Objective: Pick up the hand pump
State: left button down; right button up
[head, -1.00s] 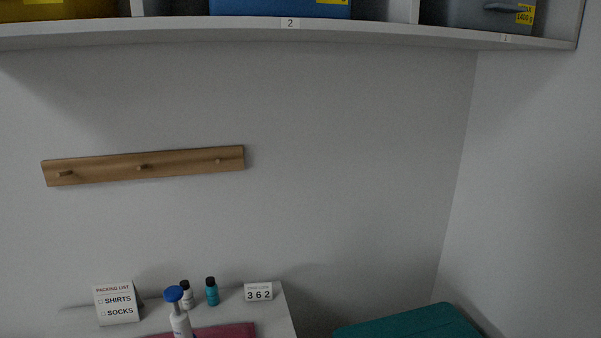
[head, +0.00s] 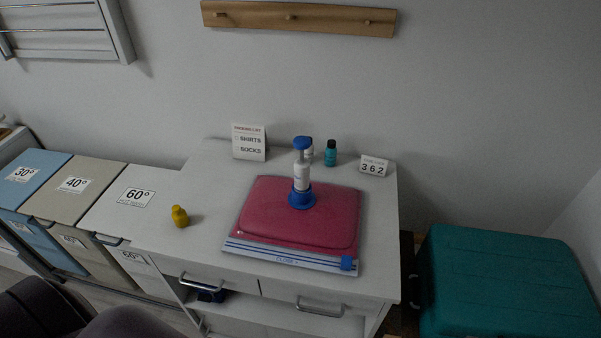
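The hand pump (head: 302,174) stands upright on a red vacuum bag (head: 263,213) in the head view. It has a blue top, a white body and a blue round base. The bag lies flat on the white table (head: 214,164), with a clear striped edge and a blue slider (head: 346,263) at its front. Neither of my grippers shows in the view.
A teal bottle (head: 330,153), a packing list card (head: 249,142) and a number block (head: 374,166) stand behind the bag. A small yellow object (head: 180,216) sits left of it. Labelled bins (head: 79,186) stand left; a teal suitcase (head: 506,285) is right.

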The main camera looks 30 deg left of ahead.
aim_at(302, 171)
jog(key=l+u, duration=0.7)
jog(key=u, duration=0.15)
